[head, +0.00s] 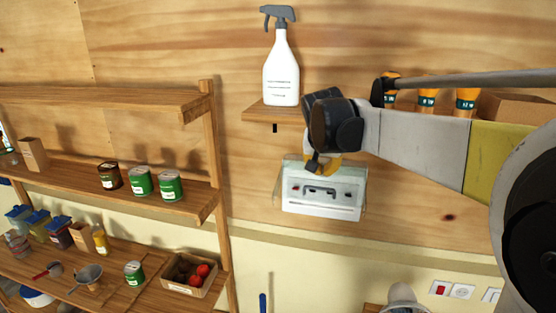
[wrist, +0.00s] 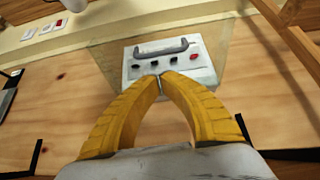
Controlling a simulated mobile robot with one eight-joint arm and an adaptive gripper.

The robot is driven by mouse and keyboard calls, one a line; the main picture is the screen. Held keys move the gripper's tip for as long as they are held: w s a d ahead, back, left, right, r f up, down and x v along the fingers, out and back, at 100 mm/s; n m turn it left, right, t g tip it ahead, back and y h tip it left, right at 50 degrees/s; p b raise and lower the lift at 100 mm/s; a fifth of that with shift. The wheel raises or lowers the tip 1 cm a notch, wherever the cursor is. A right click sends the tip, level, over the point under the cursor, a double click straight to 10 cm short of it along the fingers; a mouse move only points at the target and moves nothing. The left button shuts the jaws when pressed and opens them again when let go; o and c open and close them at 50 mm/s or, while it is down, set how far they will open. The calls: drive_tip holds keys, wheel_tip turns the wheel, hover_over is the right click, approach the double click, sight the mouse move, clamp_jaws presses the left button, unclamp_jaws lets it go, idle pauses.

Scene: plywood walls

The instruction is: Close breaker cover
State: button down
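The breaker box (head: 322,207) is a white box on the plywood wall below a small shelf. In the wrist view the box (wrist: 146,72) shows a grey bar, dark switches and a red button. A clear, see-through cover (wrist: 104,57) shows faintly around the box; how far it stands open I cannot tell. My gripper (head: 318,168) is at the box's upper edge in the head view, partly hiding it. In the wrist view the yellow fingertips (wrist: 161,80) meet in front of the box's near edge, with nothing visible between them. I cannot tell whether they touch the cover.
A spray bottle (head: 281,72) stands on the small shelf (head: 262,112) just above the box. Orange-capped bottles (head: 427,98) and a cardboard box (head: 515,107) are behind my arm. A wooden rack (head: 222,235) with cans and food is at left. Wall switches (head: 440,289) are lower right.

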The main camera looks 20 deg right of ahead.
hover_over(321, 195)
wheel_tip(321, 195, down, 4)
drive_tip(key=shift+f, duration=0.15)
idle(0.3)
